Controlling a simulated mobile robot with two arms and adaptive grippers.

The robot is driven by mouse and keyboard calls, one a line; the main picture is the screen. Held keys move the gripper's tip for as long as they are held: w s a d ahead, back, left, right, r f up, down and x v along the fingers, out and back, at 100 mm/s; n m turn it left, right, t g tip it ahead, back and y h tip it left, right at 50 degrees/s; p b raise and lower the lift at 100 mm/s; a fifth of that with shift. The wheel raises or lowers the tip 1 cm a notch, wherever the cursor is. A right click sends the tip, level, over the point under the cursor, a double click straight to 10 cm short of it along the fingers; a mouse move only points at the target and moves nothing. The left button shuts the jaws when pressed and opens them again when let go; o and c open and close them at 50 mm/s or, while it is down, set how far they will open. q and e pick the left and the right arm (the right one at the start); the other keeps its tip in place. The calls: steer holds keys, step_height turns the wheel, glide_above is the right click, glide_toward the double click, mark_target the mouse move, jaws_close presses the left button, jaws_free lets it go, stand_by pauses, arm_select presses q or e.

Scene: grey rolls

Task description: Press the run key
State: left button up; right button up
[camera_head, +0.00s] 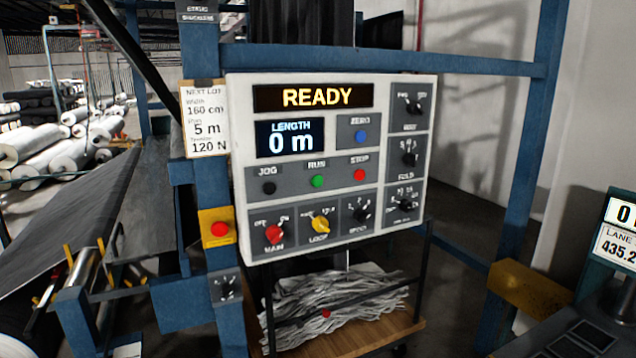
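The run key is the green button (317,181) under the label RUN on the white control panel (240,130). It sits between the black JOG button (268,188) on its left and the red STOP button (359,175) on its right. The upper display (313,97) reads READY and the length display (290,138) reads 0 m. A blue ZERO button (361,136) is above the STOP button. Neither of my grippers is in view, and nothing covers the run key.
A red emergency button (219,229) on a yellow box is at the panel's lower left. Knobs, including a red MAIN knob (274,234) and a yellow LOOP knob (320,224), line the panel's bottom. A cart with crumpled grey fabric (335,303) stands below. Blue posts frame the panel.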

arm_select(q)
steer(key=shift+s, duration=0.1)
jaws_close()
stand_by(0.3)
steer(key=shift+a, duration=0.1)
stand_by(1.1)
